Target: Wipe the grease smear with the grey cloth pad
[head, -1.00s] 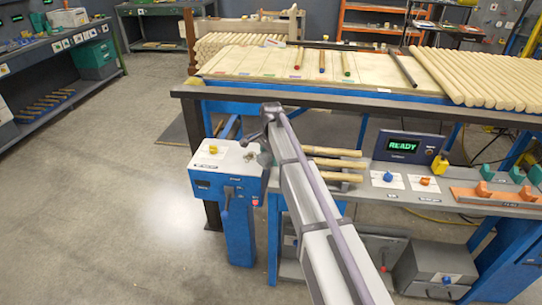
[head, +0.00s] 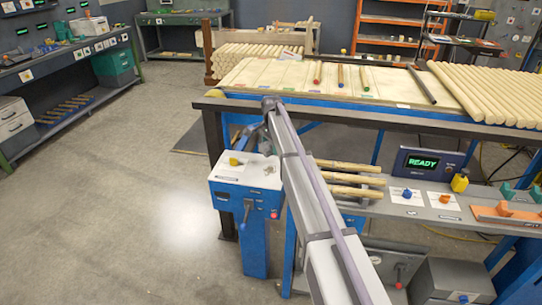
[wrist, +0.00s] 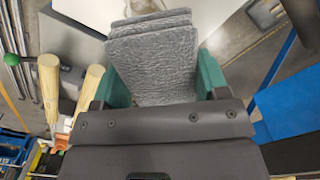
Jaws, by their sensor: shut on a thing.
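My gripper (wrist: 162,84) is shut on the grey cloth pad (wrist: 152,62), which sits between its two green fingers in the wrist view. The pad looks folded or layered, with a rough, quilted face. In the head view my arm covers much of the area around the gripper, and I cannot make out the pad there. A white-topped blue stand (head: 232,177) is just below the end of my arm. A small dull mark (head: 268,170) shows on its top; I cannot tell whether it is the grease smear. I cannot tell whether the pad touches anything.
A yellow knob (head: 234,161) stands on the white top, and levers hang on the stand's front. Turned wooden pieces (head: 350,180) lie on the shelf to the right, near a READY display (head: 424,163). A long dark rail (head: 350,115) runs behind. The floor at left is clear.

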